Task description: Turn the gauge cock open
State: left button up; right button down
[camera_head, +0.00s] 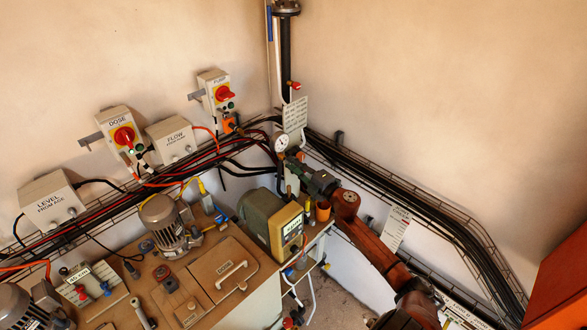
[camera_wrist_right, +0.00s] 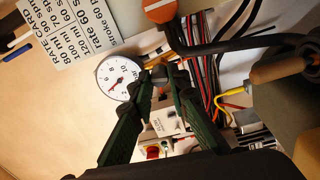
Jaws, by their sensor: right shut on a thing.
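The round white pressure gauge (camera_head: 282,142) stands near the wall corner, on the pipework behind the green-and-yellow pump. It also shows in the right wrist view (camera_wrist_right: 119,77), with a red needle. My right gripper (camera_head: 297,167) reaches in from the right, just below and right of the gauge. In the right wrist view, its two green fingers (camera_wrist_right: 165,77) come together beside the gauge, shut on the gauge cock. The cock is mostly hidden by the fingertips, and its handle angle cannot be told. A brass-coloured fitting (camera_wrist_right: 155,62) shows just behind the tips. My left gripper is not in view.
The green-and-yellow pump (camera_head: 268,222) stands close in front of the gripper. A rate card (camera_head: 295,115) hangs behind the gauge. Cable trays with black cables (camera_head: 400,188) run along both walls. Motors and a brown bench top (camera_head: 215,270) fill the lower left.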

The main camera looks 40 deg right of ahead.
jog(key=shift+f+n+b, duration=0.1)
jog(key=shift+n+b, duration=0.65)
jog(key=shift+n, duration=0.65)
jog(key=c, duration=1.8)
grip_release()
jog(key=s, duration=0.8)
jog(key=s+d, duration=0.1)
jog(key=s, duration=0.3)
jog(key=shift+f, duration=0.25)
